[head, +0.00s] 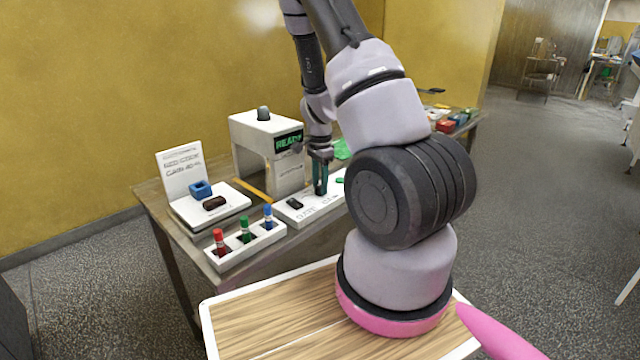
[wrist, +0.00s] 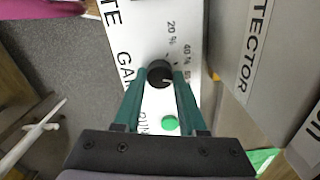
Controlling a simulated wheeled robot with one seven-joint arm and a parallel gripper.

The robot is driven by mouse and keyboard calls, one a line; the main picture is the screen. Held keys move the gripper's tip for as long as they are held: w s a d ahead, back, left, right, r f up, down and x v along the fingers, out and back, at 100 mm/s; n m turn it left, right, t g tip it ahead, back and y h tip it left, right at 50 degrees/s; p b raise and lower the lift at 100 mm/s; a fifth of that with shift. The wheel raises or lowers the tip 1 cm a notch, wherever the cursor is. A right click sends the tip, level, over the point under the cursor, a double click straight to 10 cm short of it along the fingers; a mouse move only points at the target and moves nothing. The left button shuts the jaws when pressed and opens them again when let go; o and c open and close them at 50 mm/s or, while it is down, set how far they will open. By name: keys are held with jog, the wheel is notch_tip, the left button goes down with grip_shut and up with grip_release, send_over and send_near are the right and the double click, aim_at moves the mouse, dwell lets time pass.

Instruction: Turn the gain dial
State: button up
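The gain dial is a round black knob (wrist: 159,74) with a small pale mark on its lower right, on a white panel (wrist: 138,25) printed with percent figures and "GA…". My gripper (wrist: 161,76) points at the panel, its two green fingers on either side of the knob. The knob fills the gap between the fingertips; whether they press on it or stand just clear, I cannot tell.
A green button (wrist: 170,123) is close to the right finger. The white detector arch (head: 247,130) with a "READY" screen stands behind. A rack (head: 264,241) of red, green and blue bottles stands in front, and a white stand (head: 178,165) with blue and dark blocks is at left.

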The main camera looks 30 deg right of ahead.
grip_shut()
jog(key=shift+n, duration=0.3)
jog(key=n, duration=0.3)
jog(key=shift+n, duration=2.3)
jog(key=o, duration=0.7)
grip_release()
jog(key=shift+o, duration=0.2)
